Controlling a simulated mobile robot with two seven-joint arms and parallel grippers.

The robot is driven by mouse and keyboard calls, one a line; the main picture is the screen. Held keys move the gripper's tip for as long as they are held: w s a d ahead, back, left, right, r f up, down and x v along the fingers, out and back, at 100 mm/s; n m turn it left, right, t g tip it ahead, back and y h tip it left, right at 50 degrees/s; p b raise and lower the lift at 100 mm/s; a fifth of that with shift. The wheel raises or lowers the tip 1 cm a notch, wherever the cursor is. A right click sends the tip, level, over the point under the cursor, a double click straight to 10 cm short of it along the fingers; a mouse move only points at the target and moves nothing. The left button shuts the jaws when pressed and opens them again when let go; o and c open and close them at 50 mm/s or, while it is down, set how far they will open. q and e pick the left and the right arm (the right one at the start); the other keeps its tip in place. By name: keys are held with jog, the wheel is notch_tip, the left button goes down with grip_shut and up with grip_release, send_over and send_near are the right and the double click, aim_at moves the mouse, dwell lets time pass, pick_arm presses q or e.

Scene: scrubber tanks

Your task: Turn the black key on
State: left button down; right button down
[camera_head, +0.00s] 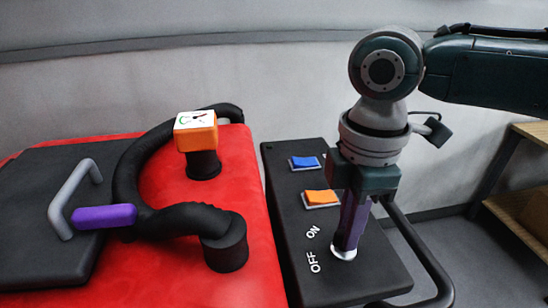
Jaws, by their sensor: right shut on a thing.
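My right gripper (347,240) points down over the dark control panel (362,282) and is shut at the key switch. The black key itself is hidden behind and between my fingers. The silver round base of the switch (343,254) shows right under the fingertips. White "OFF" (314,262) and "ON" (313,232) labels are on the panel to the left of the switch. I cannot tell which way the key points. My left gripper is not in view.
An orange rocker switch (321,197) and a blue one (304,162) sit farther back on the panel. A red tank (175,270) with a black hose (130,175) and an orange block (196,135) stands left. A black rail (428,262) and shelf (525,205) are right.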

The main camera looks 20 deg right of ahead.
jog(key=m+p, duration=0.3)
jog(key=shift+a+r, duration=0.1)
jog(key=shift+r, duration=0.25)
jog(key=shift+m+p, duration=1)
jog(key=shift+p, duration=0.05)
jog(key=m+p, duration=0.2)
jog(key=m, duration=0.1)
jog(key=shift+f, duration=0.15)
jog(key=shift+f+m+p, duration=0.1)
jog(key=shift+m+p, duration=0.75)
jog(key=shift+m, duration=0.55)
jog(key=c, duration=0.9)
grip_release()
jog(key=shift+o, duration=0.2)
